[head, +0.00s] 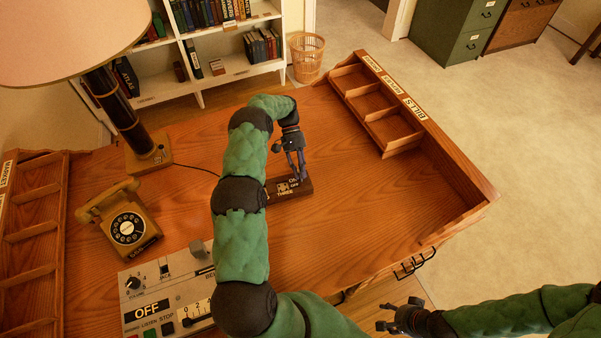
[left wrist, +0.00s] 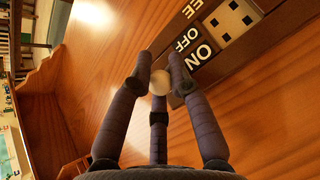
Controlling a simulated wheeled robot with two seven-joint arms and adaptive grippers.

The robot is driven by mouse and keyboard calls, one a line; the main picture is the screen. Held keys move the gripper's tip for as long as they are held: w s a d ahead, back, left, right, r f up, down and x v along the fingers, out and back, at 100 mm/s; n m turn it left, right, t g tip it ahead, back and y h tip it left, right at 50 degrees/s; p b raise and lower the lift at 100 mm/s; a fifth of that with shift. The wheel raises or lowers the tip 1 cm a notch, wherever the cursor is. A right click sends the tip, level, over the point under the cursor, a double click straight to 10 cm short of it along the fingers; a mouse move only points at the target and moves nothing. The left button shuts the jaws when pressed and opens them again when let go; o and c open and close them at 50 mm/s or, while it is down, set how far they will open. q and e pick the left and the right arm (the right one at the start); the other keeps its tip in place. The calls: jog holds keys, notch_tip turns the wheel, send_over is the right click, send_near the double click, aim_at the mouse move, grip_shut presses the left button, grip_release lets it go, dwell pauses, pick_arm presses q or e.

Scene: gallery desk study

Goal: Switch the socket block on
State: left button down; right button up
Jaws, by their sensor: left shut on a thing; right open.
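The socket block (head: 272,198) is a dark brown block lying on the desk, with a socket plate, a THREE label and ON and OFF labels. It also shows in the left wrist view (left wrist: 250,38), at the upper right. My left gripper (head: 298,176) reaches down at the block's right end, by the ON and OFF labels. Its fingers are shut around a small round cream knob (left wrist: 159,82), which appears to be the block's switch. Which way the switch is set cannot be told. My right gripper (head: 392,314) is open and empty, off the desk's front edge.
A telephone (head: 127,224), a lamp (head: 150,158) and a grey control box (head: 150,290) showing OFF stand left of my left arm. A compartment tray (head: 385,120) lines the right edge. The desk between block and right edge is clear.

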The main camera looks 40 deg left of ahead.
pick_arm(q)
jog(key=c, duration=1.1)
grip_release()
jog(key=shift+c, duration=0.2)
jog(key=v, duration=0.7)
jog(key=shift+a, duration=0.2)
jog(key=shift+r, duration=0.2)
